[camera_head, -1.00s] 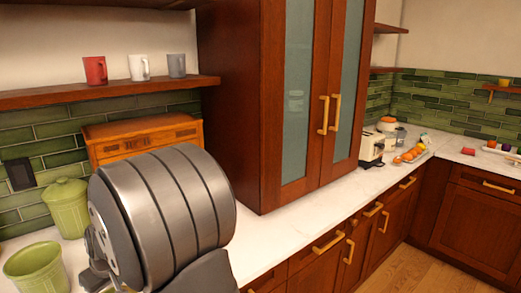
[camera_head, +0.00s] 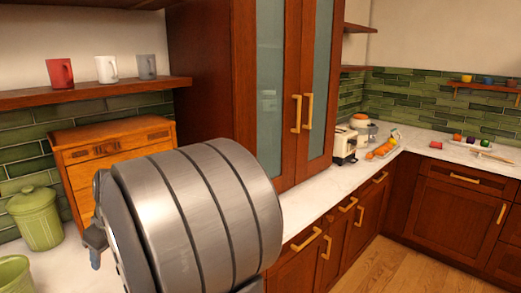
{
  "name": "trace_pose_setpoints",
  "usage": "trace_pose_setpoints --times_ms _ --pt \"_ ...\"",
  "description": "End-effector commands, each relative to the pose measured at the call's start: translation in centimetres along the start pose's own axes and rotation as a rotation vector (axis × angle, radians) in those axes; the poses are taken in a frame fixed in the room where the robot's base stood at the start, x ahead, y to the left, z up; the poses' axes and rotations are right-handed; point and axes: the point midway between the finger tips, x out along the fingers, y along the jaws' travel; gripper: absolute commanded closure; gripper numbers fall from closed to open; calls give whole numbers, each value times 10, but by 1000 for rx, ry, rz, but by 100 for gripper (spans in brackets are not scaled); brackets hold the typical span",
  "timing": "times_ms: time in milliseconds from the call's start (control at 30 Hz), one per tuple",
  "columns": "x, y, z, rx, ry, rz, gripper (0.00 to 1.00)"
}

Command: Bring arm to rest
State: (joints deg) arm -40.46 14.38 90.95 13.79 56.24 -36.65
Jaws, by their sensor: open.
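My arm fills the lower middle of the view, with a large grey ribbed link in front. My gripper (camera_head: 95,247) shows only in part at the left side of this link, as a small dark grey piece over the counter. The rest of it is hidden behind the link. Nothing is seen held in the visible part.
A white counter (camera_head: 340,189) runs below a tall wooden cabinet (camera_head: 209,85). A wooden box (camera_head: 115,137), a green lidded jar (camera_head: 36,218) and a green pot (camera_head: 14,272) stand at left. Several mugs sit on a shelf (camera_head: 100,93). A toaster (camera_head: 343,146) stands further back.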

Motion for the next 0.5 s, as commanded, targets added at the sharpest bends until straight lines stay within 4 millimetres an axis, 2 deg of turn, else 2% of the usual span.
trace_pose_setpoints --times_ms 100,500 --pt "-2 -1 -23 -34 0 -15 43" --pt "-11 -11 -90 -152 2 -65 43"
